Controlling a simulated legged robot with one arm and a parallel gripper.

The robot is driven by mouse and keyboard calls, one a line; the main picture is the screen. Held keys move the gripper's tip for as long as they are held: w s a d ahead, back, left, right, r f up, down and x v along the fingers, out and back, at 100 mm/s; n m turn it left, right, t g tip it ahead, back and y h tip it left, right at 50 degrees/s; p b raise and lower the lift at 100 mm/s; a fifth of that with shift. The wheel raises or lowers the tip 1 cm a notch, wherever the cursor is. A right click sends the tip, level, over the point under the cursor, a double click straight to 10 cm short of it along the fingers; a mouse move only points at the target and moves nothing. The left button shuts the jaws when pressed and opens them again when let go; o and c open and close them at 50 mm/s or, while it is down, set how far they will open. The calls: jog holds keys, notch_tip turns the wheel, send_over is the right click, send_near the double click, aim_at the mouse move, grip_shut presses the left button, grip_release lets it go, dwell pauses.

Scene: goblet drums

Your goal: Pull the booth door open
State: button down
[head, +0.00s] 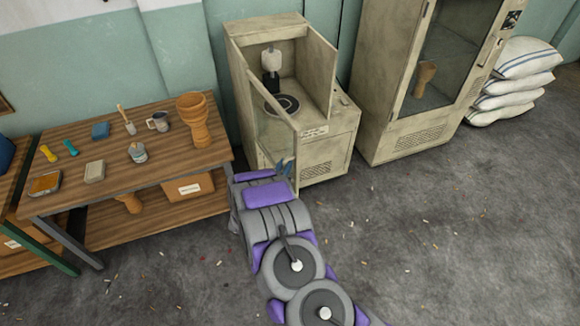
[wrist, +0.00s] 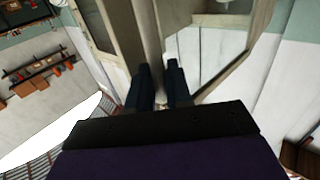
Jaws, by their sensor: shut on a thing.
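The booth (head: 331,148) is a beige cabinet in the head view, with a turntable and a white-topped item inside. Its glass-panelled door (head: 271,128) stands swung out from the front, leaving the interior visible. My gripper (head: 284,168) is at the lower free edge of the door, shut on it. In the wrist view, the two dark fingers of my gripper (wrist: 159,84) stand on either side of the beige door edge (wrist: 145,45). The exact part held, handle or frame, is hidden between the fingers.
A wooden workbench (head: 75,125) with a goblet drum (head: 194,120) and small tools stands left of the booth. A tall glass-fronted cabinet (head: 386,135) stands to the right, with stacked sacks (head: 511,85) beyond. The grey floor (head: 440,240) at front right is clear apart from small scraps.

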jog(key=shift+a+r, duration=0.25)
jog(key=shift+a, duration=0.25)
jog(key=shift+w+d, duration=0.1)
jog(key=c, duration=1.5)
grip_release()
jog(key=shift+o, duration=1.3)
jog(key=shift+w+f, duration=0.1)
jog(key=shift+f, duration=0.05)
jog(key=shift+a, duration=0.2)
